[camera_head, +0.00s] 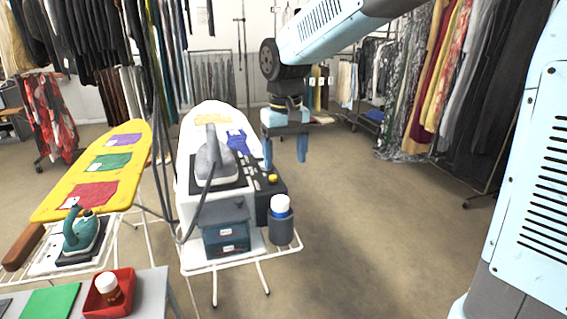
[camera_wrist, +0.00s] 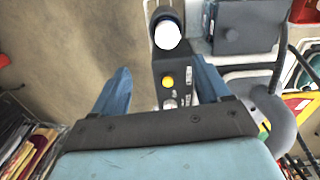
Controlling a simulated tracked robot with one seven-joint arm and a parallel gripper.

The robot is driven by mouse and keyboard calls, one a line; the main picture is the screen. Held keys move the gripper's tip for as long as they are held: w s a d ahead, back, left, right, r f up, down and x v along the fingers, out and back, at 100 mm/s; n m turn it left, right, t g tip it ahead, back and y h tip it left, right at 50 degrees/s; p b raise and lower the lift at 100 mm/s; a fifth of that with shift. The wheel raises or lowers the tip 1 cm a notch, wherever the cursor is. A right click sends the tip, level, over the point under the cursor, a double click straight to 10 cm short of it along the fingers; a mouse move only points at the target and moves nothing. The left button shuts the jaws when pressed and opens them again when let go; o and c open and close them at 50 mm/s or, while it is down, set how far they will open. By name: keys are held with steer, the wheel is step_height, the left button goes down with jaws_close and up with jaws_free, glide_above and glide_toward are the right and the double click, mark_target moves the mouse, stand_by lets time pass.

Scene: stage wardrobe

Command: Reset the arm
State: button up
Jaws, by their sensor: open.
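My gripper (camera_head: 286,158) hangs from my light blue arm at the upper middle of the head view. Its two blue fingers point down and stand apart with nothing between them. It is above and to the right of the steam station on the white ironing board (camera_head: 205,113).
A grey iron (camera_head: 213,158) stands on the station. A yellow ironing board (camera_head: 130,135) with cloth patches and a teal iron (camera_head: 80,232) are at left. A red tray (camera_head: 122,307) holds a bottle. Clothes racks line the back and right; floor at right is clear.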

steer(key=shift+d, duration=0.1)
stand_by(0.3)
steer(key=s+d+r+m+t, duration=0.1)
steer(key=s+d+m+t, duration=0.1)
steer(key=s+d, duration=0.6)
steer(key=s+d+r+m+t, duration=0.2)
steer(key=s+d, duration=0.7)
steer(key=d, duration=0.6)
steer(key=shift+d+r+t, duration=0.25)
steer(key=shift+d+t, duration=0.1)
steer(key=shift+t, duration=0.35)
steer(key=shift+s, duration=0.1)
steer(key=shift+c, duration=0.3)
